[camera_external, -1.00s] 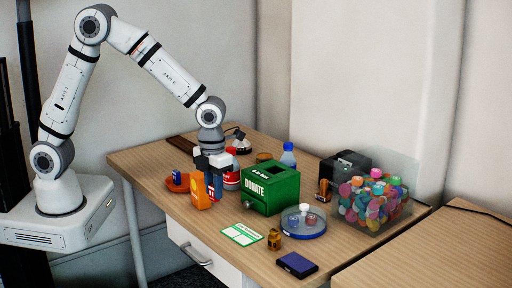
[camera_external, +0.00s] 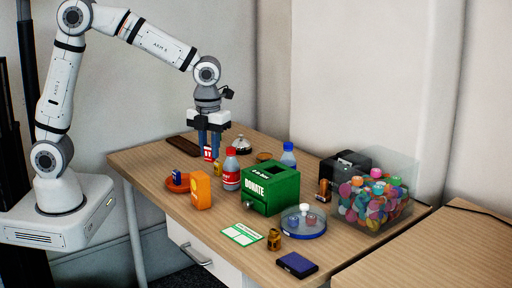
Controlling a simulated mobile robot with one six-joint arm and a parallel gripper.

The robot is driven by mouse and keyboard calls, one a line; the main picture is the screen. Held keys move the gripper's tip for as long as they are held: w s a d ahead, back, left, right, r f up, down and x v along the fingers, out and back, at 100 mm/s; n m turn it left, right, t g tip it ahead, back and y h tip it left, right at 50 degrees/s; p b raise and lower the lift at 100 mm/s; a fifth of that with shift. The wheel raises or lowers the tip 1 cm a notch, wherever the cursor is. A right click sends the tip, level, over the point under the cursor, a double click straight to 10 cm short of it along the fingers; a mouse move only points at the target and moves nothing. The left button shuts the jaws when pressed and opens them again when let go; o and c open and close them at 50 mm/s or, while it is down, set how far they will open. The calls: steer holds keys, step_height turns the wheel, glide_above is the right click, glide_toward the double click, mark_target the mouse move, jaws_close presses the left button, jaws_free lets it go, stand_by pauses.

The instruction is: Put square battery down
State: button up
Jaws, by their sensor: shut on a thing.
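My gripper (camera_external: 209,150) points straight down over the back left of the desk, with its blue fingers shut on a small red block with white marking. I take this red block to be the square battery (camera_external: 208,155). It shows low between the fingertips. I cannot tell whether its bottom touches the desk or is a little above it. A small gold item (camera_external: 217,170) stands just in front of it and to its right.
An orange box (camera_external: 201,191), a red-labelled bottle (camera_external: 231,170) and an orange dish (camera_external: 176,185) stand near my gripper. A dark flat item (camera_external: 183,146) lies behind left and a bell (camera_external: 241,143) behind right. A green donation box (camera_external: 270,190) stands to the right.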

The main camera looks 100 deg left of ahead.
steer(key=s+a+n, duration=0.5)
steer(key=a+n, duration=0.1)
steer(key=a, duration=0.2)
steer(key=n, duration=0.8)
glide_above(186, 186)
step_height(186, 186, down, 10)
steer(key=shift+d+f, duration=0.15)
steer(key=shift+f, duration=0.1)
steer(key=shift+f+b, duration=0.3)
steer(key=shift+f, duration=1.95)
steer(key=shift+f, duration=0.15)
steer(key=o, duration=0.6)
steer(key=shift+c, duration=0.2)
steer(key=shift+o, duration=0.7)
